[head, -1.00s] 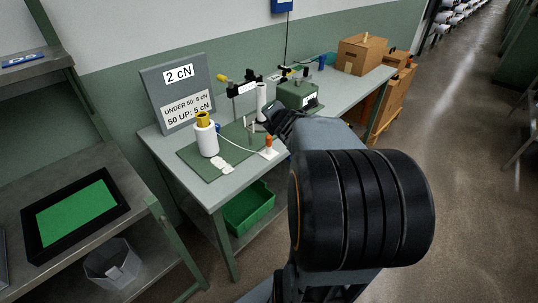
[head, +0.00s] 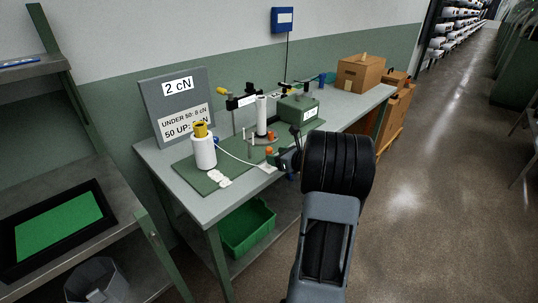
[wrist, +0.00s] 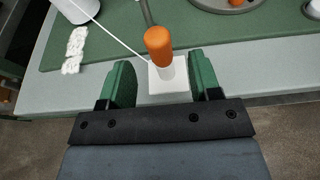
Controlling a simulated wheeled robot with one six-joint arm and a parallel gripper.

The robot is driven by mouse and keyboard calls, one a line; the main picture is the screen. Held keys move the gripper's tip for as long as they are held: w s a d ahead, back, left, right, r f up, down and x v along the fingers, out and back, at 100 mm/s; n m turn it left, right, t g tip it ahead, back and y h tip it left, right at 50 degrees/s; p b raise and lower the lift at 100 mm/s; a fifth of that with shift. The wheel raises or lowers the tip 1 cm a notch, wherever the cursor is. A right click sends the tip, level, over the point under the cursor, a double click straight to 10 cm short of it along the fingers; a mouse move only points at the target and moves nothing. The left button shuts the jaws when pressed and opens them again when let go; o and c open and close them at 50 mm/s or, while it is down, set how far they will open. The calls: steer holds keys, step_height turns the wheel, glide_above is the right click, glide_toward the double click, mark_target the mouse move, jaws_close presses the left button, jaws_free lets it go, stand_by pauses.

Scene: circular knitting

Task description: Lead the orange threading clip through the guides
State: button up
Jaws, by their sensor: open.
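The orange threading clip (wrist: 158,42) stands upright on a small white block (wrist: 168,84) at the front edge of the table, in the wrist view. A white yarn (wrist: 120,40) runs from it to the upper left. My gripper (wrist: 165,80) is open, with one green finger on each side of the white block and the clip just ahead. Whether the fingers touch the block cannot be told. In the head view the clip (head: 269,151) shows beside my gripper, which my wrist partly hides. The white yarn cone (head: 203,152) with a yellow top stands on the green mat (head: 190,176).
A grey sign board (head: 150,110) stands behind the cone. A green box (head: 298,108) and a cardboard box (head: 360,73) stand farther along the table. White scraps (wrist: 75,48) lie on the mat. A green bin (head: 246,228) sits below.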

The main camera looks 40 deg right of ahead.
mark_target(266, 152)
steer(key=shift+p+x, duration=0.55)
steer(key=shift+x, duration=2.6)
steer(key=shift+r, duration=0.15)
steer(key=c, duration=1)
steer(key=shift+r, duration=0.1)
